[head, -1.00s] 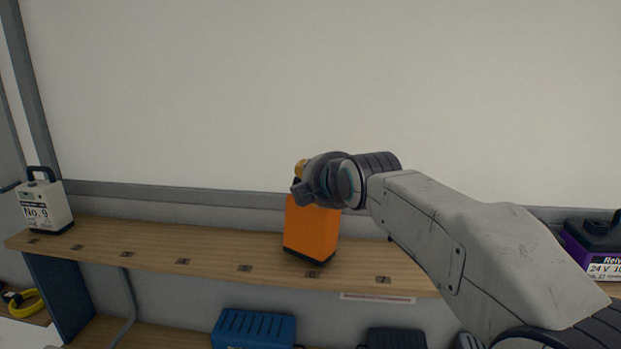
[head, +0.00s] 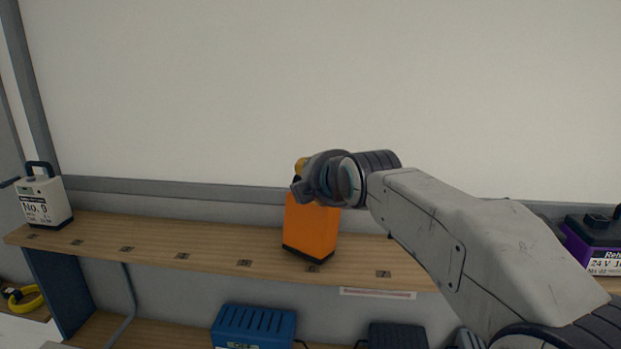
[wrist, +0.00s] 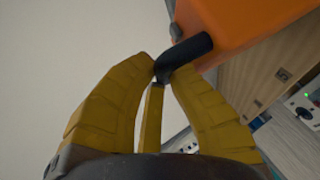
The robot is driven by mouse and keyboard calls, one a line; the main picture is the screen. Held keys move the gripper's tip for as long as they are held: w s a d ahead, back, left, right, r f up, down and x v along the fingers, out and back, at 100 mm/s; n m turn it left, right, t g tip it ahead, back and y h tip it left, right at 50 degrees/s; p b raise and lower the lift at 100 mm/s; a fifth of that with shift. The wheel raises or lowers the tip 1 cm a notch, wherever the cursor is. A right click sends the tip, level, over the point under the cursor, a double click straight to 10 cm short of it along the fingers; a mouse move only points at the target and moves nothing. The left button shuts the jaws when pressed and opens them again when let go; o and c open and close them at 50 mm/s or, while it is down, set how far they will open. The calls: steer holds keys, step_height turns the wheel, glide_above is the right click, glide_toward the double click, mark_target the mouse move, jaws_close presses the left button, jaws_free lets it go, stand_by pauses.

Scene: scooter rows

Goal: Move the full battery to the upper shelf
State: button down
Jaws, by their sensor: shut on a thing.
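An orange battery (head: 310,228) with a dark base is at the upper wooden shelf (head: 200,250), near the mark 6. It looks upright, its base at the board's surface or just above it; I cannot tell which. My gripper (head: 301,180) is at the battery's top and hides its handle in the head view. In the wrist view the yellow fingers of my gripper (wrist: 158,80) are closed around the black handle (wrist: 190,50) of the orange battery (wrist: 235,25). No charge indicator on the battery can be read.
A white battery marked No. 9 (head: 45,200) stands at the shelf's left end. A purple and black battery (head: 595,243) is at the right. A blue unit (head: 254,326) and a dark unit (head: 397,336) sit below.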

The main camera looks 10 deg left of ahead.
steer(key=shift+r, duration=0.25)
steer(key=c, duration=1.3)
jaws_free()
steer(key=shift+s, duration=0.1)
steer(key=shift+o, duration=0.2)
steer(key=shift+f, duration=0.55)
steer(key=v, duration=0.8)
steer(key=shift+r, duration=0.35)
